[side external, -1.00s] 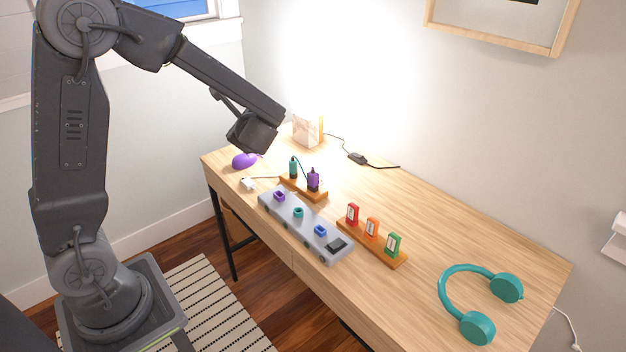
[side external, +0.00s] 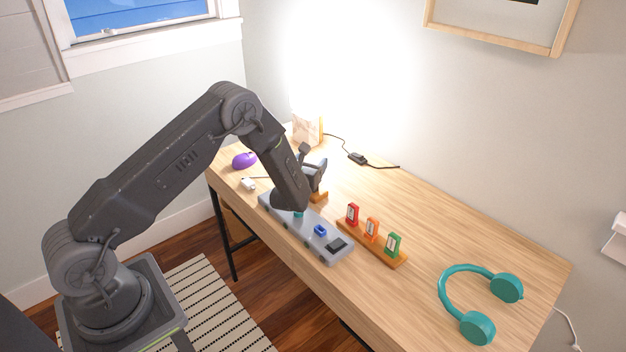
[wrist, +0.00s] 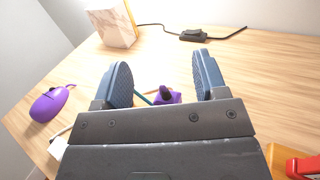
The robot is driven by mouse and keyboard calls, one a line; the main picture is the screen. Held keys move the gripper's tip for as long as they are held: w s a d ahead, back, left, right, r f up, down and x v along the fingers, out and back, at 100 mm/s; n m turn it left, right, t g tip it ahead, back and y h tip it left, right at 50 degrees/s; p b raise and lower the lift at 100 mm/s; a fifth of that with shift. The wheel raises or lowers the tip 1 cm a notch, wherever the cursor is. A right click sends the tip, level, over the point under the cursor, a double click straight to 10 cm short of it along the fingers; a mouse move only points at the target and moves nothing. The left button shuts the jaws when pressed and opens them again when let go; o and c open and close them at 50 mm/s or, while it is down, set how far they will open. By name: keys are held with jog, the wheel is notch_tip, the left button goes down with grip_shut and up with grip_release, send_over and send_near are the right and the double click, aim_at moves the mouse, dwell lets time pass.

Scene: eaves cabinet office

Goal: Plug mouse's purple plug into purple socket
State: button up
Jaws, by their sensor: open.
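The purple mouse (side external: 244,160) lies at the left end of the desk, and it also shows at the left of the wrist view (wrist: 47,104). The purple plug (wrist: 167,96) shows in the wrist view, between and beyond my gripper's two blue pads. My gripper (wrist: 162,68) is open, its fingers apart on either side of the plug without visible contact. In the side view my gripper (side external: 317,172) is over the wooden plug holder (side external: 320,197) and hides the plugs. The grey power strip (side external: 305,238) lies in front; my arm hides its purple socket.
A teal socket (side external: 299,213) and a blue socket (side external: 320,230) show on the strip. A wooden rack with red, orange and green pieces (side external: 372,228) stands to the right. Teal headphones (side external: 484,300) lie farther right. A lamp (side external: 306,130) and a cable switch (side external: 357,158) are behind.

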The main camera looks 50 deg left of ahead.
notch_tip(320, 180, down, 4)
jog(key=shift+r, duration=0.25)
jog(key=shift+x, duration=1.05)
jog(key=shift+w+a, duration=0.2)
jog(key=shift+w, duration=0.2)
jog(key=shift+c, duration=0.5)
